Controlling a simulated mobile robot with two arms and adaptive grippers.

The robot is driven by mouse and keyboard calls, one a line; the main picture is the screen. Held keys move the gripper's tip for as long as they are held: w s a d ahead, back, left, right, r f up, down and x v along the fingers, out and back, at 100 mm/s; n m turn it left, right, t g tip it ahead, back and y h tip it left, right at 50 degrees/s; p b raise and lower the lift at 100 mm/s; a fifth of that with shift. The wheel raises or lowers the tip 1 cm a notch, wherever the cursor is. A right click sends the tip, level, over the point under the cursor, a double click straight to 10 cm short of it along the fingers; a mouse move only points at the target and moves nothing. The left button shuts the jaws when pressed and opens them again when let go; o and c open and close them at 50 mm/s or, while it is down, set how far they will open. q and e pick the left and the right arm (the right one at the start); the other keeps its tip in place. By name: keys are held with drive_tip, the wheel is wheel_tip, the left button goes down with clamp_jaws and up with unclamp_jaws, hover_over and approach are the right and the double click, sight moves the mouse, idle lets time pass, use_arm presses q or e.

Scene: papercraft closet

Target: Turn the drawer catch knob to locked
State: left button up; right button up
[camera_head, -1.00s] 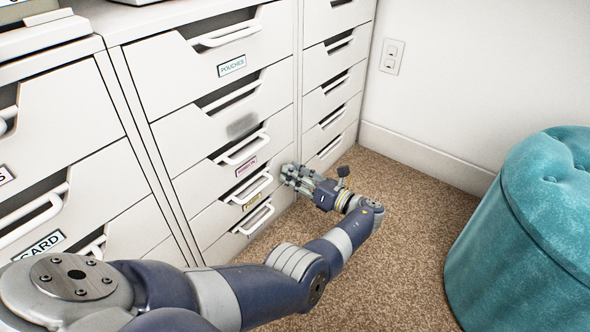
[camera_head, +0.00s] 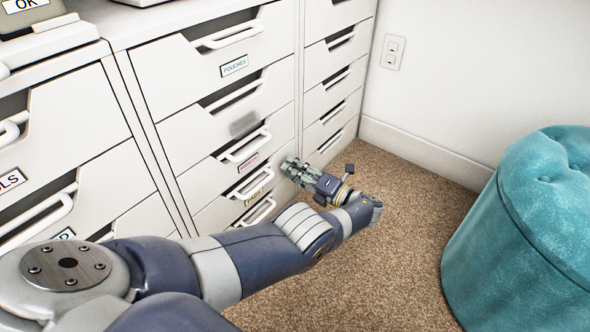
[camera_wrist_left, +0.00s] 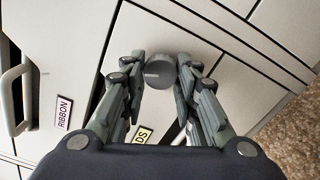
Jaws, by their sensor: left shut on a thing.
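The drawer catch knob (camera_wrist_left: 160,71) is a dark grey round knob on the white cabinet front in the left wrist view. My left gripper (camera_wrist_left: 161,75) is shut on it, one set of fingers on each side. In the head view my left gripper (camera_head: 291,165) reaches the cabinet front beside the labelled lower drawers, and its fingers hide the knob. I cannot read any locked mark or the knob's turn angle. My right gripper is not in view.
Drawers with white handles stand close by: the pink RIBBON label (camera_wrist_left: 63,113) and a yellow label (camera_head: 253,197) are left of the gripper in the head view. A teal tufted stool (camera_head: 520,235) stands at right. Brown carpet (camera_head: 390,260) is clear between.

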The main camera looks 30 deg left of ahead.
use_arm(q)
drive_tip(key=shift+w+r+m, duration=0.1)
drive_tip(key=shift+r+m, duration=0.05)
drive_tip(key=shift+m, duration=1.95)
drive_tip(key=o, duration=1.1)
drive_tip(key=shift+c, duration=0.2)
